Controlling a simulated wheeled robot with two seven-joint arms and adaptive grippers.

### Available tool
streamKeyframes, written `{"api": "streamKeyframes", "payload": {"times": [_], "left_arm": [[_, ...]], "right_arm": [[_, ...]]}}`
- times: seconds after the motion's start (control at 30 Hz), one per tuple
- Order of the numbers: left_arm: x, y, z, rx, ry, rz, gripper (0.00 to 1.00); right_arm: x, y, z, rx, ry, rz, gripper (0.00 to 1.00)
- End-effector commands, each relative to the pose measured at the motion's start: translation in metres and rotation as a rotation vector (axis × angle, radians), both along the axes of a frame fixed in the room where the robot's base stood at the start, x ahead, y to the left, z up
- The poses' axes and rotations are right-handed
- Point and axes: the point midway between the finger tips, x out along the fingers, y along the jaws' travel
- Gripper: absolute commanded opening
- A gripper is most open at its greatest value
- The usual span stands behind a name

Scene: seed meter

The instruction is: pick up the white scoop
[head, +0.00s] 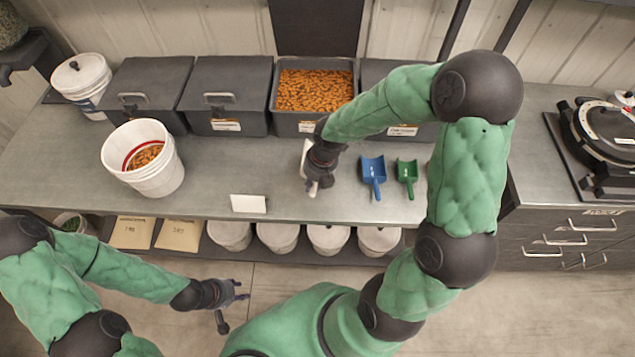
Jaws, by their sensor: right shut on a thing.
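The white scoop (305,158) is at the middle of the grey bench, left of the blue and green scoops. My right gripper (314,184) is over its handle and shut on it; the gripper hides part of the scoop. I cannot tell whether the scoop still touches the bench top. My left gripper (231,305) is low in front of the bench, over the floor, with its fingers apart and empty.
A blue scoop (373,173) and a green scoop (407,174) lie just right of my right gripper. An open bin of orange pellets (298,127) stands behind. A white bucket (155,178) and a white card (248,204) are to the left.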

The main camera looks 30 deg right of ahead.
Motion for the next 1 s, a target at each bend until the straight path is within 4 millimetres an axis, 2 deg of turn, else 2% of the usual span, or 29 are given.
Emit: {"api": "streamKeyframes", "payload": {"times": [0.03, 0.2, 0.3, 0.5, 0.7, 1.0], "left_arm": [[0.000, 0.000, 0.005, 0.000, 0.000, 0.000, 0.40], [0.000, 0.000, 0.014, 0.000, 0.000, 0.000, 0.40], [0.000, 0.000, 0.015, 0.000, 0.000, 0.000, 0.40], [0.000, 0.000, 0.018, 0.000, 0.000, 0.000, 0.40], [0.000, 0.000, 0.020, 0.000, 0.000, 0.000, 0.40], [0.000, 0.000, 0.020, 0.000, 0.000, 0.000, 0.40]], "right_arm": [[0.000, 0.010, 0.015, -0.001, -0.006, 0.006, 0.00], [-0.005, 0.044, 0.050, -0.001, -0.004, 0.010, 0.00], [-0.009, 0.067, 0.058, 0.000, -0.003, 0.009, 0.00], [-0.014, 0.101, 0.072, 0.000, -0.003, 0.006, 0.00], [-0.016, 0.119, 0.080, 0.000, -0.002, 0.003, 0.00], [-0.017, 0.124, 0.082, -0.001, -0.001, 0.000, 0.00]]}}
